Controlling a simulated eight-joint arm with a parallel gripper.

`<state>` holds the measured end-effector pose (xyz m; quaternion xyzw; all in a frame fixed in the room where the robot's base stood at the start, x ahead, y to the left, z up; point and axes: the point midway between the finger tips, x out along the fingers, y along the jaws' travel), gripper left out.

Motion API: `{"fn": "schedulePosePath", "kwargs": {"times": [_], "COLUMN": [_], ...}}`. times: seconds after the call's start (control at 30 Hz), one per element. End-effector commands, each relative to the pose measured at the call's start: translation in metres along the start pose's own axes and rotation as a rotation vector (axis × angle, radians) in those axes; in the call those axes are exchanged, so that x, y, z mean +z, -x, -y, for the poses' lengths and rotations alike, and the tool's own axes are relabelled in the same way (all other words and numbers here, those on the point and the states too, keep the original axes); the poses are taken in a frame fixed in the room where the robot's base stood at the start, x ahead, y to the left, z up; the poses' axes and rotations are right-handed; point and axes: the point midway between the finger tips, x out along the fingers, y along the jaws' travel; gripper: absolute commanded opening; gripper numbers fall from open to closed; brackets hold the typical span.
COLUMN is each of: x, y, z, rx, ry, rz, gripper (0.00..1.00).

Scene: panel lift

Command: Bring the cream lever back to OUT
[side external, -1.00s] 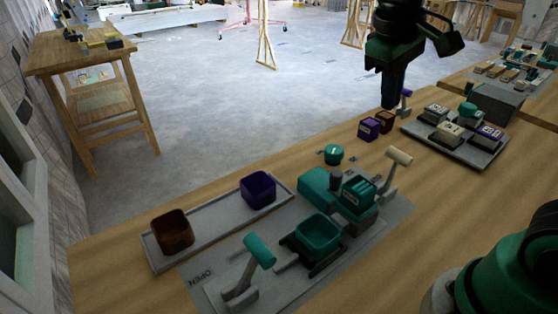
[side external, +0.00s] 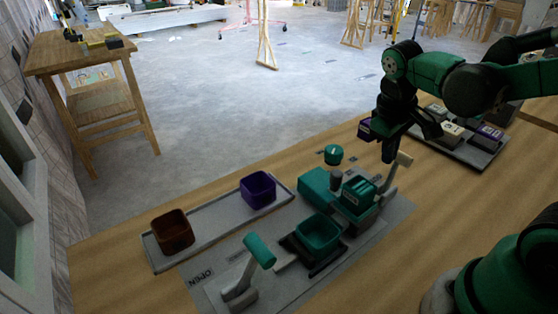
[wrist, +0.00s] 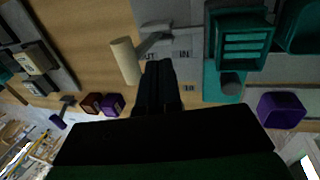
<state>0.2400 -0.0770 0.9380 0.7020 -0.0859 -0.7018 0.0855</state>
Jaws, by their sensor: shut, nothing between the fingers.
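The cream lever (side external: 404,159) has a cylindrical cream handle on a grey arm, at the right end of the grey panel in the side view. In the wrist view its cream handle (wrist: 124,61) is left of the fingers, with panel lettering, one word reading IN, to its right. My gripper (side external: 388,155) is shut and empty, pointing down just left of the handle in the side view. The fingertips (wrist: 158,68) look close to the lever in the wrist view; I cannot tell whether they touch. No OUT mark is readable.
A teal machine block (side external: 357,196) and a teal bin (side external: 318,233) sit beside the lever. A teal lever (side external: 259,250) stands near the OPEN label. A tray (side external: 214,226) holds brown and purple bins.

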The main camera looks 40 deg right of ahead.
Motion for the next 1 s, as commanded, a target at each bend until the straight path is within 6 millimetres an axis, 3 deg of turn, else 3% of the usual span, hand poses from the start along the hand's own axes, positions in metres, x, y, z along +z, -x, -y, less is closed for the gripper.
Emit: {"fn": "schedulePosePath", "kwargs": {"times": [0.2, 0.6, 1.0], "x": [0.000, 0.000, 0.000], "y": [-0.009, -0.010, -0.018], "z": [-0.014, -0.016, -0.049], "rx": [0.000, -0.009, -0.258], "ry": [-0.001, -0.001, -0.005], "rz": [0.001, 0.002, 0.001], "gripper": [0.00, 0.00, 0.00]}}
